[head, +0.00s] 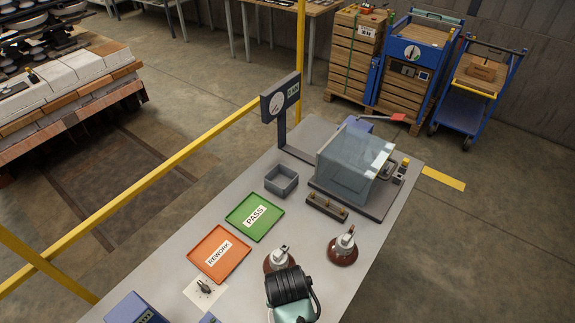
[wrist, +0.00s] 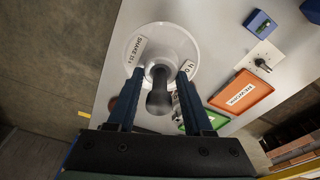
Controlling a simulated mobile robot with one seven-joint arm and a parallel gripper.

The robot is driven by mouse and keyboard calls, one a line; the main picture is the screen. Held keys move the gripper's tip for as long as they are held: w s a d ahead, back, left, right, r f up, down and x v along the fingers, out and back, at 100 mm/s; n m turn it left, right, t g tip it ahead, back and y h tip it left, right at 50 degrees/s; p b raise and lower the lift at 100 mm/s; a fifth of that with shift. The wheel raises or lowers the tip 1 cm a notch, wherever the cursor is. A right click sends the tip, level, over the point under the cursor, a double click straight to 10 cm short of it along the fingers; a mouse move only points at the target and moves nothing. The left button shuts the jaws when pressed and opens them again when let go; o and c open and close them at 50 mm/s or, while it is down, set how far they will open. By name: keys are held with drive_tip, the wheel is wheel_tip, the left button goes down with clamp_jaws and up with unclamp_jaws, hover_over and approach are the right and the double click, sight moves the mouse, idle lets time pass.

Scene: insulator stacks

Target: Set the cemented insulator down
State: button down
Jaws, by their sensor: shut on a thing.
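My gripper (wrist: 157,78) is shut on the cemented insulator (wrist: 158,102) in the wrist view. Its fingers stand on either side of the grey metal fitting. A wide, round white shape (wrist: 187,46) with printed labels shows around and beyond the fitting. I cannot tell whether it is the insulator's own disc or something under it, nor whether the held piece touches the table. In the head view my arm covers the gripper and the held piece.
Two brown insulators with pale caps, one nearer (head: 279,260) and one to the right (head: 342,245), stand on the grey table (head: 300,215). The orange REWORK tray (head: 219,254), green PASS tray (head: 255,217) and grey bin (head: 281,180) are empty. A clear-walled box (head: 350,165) stands farther back.

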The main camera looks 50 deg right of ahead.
drive_tip(key=shift+w+d+f, duration=0.15)
drive_tip(key=shift+f, duration=2.2)
drive_tip(key=shift+c, duration=1.5)
unclamp_jaws()
drive_tip(key=shift+f, duration=0.1)
